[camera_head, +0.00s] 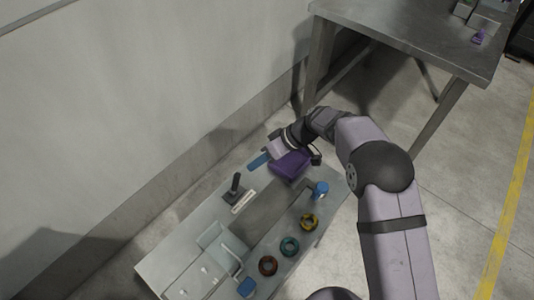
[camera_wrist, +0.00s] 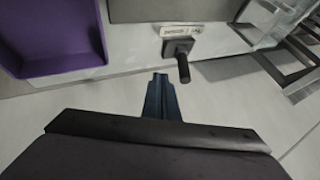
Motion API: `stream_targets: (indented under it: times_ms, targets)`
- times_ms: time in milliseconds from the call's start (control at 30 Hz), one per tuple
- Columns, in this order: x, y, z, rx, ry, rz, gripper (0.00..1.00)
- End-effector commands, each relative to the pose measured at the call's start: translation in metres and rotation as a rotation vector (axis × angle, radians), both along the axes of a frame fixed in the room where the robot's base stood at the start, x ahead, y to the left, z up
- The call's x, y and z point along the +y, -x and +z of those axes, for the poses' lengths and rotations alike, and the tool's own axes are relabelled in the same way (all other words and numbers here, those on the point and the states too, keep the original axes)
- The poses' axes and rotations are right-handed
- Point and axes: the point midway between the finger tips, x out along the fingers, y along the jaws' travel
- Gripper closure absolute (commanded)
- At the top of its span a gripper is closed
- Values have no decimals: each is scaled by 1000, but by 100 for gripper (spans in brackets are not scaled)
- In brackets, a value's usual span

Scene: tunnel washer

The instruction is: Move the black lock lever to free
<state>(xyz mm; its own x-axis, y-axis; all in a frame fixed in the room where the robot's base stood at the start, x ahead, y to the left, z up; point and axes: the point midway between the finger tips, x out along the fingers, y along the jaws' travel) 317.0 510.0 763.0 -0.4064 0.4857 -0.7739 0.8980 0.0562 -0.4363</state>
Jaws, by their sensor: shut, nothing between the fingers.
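The black lock lever (camera_head: 235,184) stands up from a small dark square base on the grey panel in the head view. A pale label plate (camera_head: 243,202) lies beside it; its writing is too small to read. In the wrist view the lever (camera_wrist: 183,66) is near the upper middle, with the label (camera_wrist: 181,30) behind its base. My gripper (camera_head: 257,162) has blue fingers, closed together and empty. It is up and to the right of the lever in the head view. In the wrist view the shut fingertips (camera_wrist: 160,78) are apart from the lever, below and left of it.
A purple bin (camera_head: 290,165) is close beside my gripper. A blue cylinder (camera_head: 320,188), yellow (camera_head: 309,222), teal (camera_head: 289,247) and brown (camera_head: 268,266) rings line the panel's right side. A clear, framed part (camera_head: 222,246) stands below the lever. A metal table (camera_head: 415,30) is behind.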

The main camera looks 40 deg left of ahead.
Motion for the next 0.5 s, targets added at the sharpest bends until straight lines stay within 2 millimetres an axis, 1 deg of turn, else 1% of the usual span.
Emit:
stream_targets:
  times_ms: [33,200,300,500]
  targets:
    - [1,7,4,0,1,2,100]
    - [3,19,5,0,1,0,100]
    - [4,23,5,1,1,0,100]
    - [4,23,4,0,1,0,100]
